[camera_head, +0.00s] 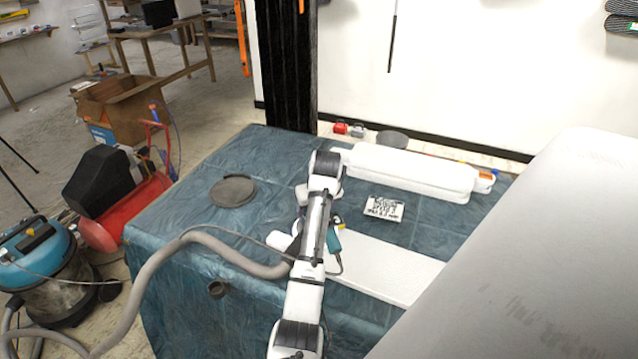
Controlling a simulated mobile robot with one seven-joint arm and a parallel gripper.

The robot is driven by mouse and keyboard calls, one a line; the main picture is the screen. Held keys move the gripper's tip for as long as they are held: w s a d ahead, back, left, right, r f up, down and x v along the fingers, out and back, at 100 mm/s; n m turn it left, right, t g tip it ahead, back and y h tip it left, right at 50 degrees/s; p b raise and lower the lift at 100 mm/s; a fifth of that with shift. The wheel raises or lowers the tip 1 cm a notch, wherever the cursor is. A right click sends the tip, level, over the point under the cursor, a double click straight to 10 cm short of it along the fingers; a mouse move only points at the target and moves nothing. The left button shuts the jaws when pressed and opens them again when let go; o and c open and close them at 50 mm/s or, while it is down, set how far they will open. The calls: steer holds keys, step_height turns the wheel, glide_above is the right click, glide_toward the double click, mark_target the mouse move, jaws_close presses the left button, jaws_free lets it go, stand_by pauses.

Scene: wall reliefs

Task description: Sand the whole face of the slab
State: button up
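A flat white slab (390,268) lies on the blue sheet covering the table, right of my arm (313,235). Its left end passes behind my arm, and its lower right part is cut off by a large pale surface close to the camera. A teal sander (333,241) with a cord shows just right of my arm, at the slab's left end. My arm hides most of the sander and my gripper, so I cannot see the fingers or whether they hold it. I cannot tell whether the sander touches the slab.
A thick grey hose (215,243) runs from the left to my arm. The covered table (165,235) holds a grey round disc (233,191), a small lettered plaque (383,208) and a long white roll (410,171). A vacuum (45,260) and red compressor (125,208) stand left.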

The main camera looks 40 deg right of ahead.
steer(key=shift+w+r, duration=0.15)
steer(key=shift+r, duration=0.1)
steer(key=shift+w+a+r, duration=0.1)
steer(key=shift+w+a, duration=0.2)
steer(key=shift+w, duration=0.6)
steer(key=shift+w+a+r, duration=0.1)
steer(key=shift+w+a, duration=0.15)
steer(key=shift+w, duration=0.65)
steer(key=shift+r, duration=3)
